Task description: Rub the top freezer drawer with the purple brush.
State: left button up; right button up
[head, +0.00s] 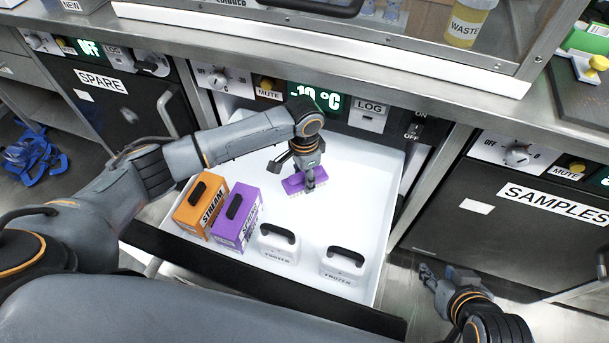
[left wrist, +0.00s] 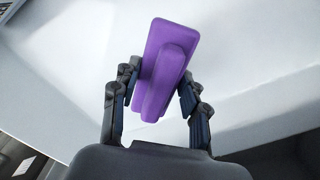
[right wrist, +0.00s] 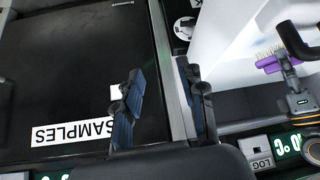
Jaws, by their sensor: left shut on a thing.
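The top freezer drawer (head: 345,203) is pulled open, a white tray with a dark front edge below the -10 °C panel. My left gripper (head: 309,180) is shut on the purple brush (head: 293,186), inside the drawer toward its back. The brush's bristles point down toward the drawer floor; I cannot tell for sure whether they touch it. In the left wrist view the brush (left wrist: 172,60) sits between both fingers. The right wrist view shows the brush (right wrist: 270,65) beside the white drawer wall. My right gripper (head: 435,275) is open and empty, low to the right of the drawer.
In the drawer's left and front part stand an orange box (head: 200,205), a purple box (head: 236,215) and two white handled containers (head: 278,244) (head: 342,264). The SAMPLES cabinet (head: 510,215) is at right. The drawer's right and middle floor is clear.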

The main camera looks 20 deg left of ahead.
pick_arm(q)
jog(key=shift+f+b, duration=0.7)
jog(key=shift+b, duration=0.05)
jog(key=shift+f+b, duration=0.65)
jog(key=shift+b, duration=0.15)
pick_arm(e)
jog(key=w+a+r+t+y, duration=0.2)
jog(key=w+a+r+t, duration=0.2)
jog(key=w+r+t, duration=0.5)
jog(key=shift+w+a+r+y, duration=0.2)
jog(key=shift+w+r+y, duration=0.1)
jog(key=shift+r, duration=1.4)
pick_arm(q)
jog(key=shift+f, duration=0.35)
pick_arm(e)
jog(key=shift+r, duration=0.15)
pick_arm(q)
jog(key=shift+f, duration=0.45)
pick_arm(e)
jog(key=shift+a+r+n+t, duration=0.1)
jog(key=shift+r+n+t, duration=0.2)
jog(key=shift+r+t, duration=0.1)
pick_arm(q)
jog(key=shift+f, duration=0.25)
pick_arm(e)
jog(key=shift+r, duration=0.25)
jog(key=shift+y, duration=0.3)
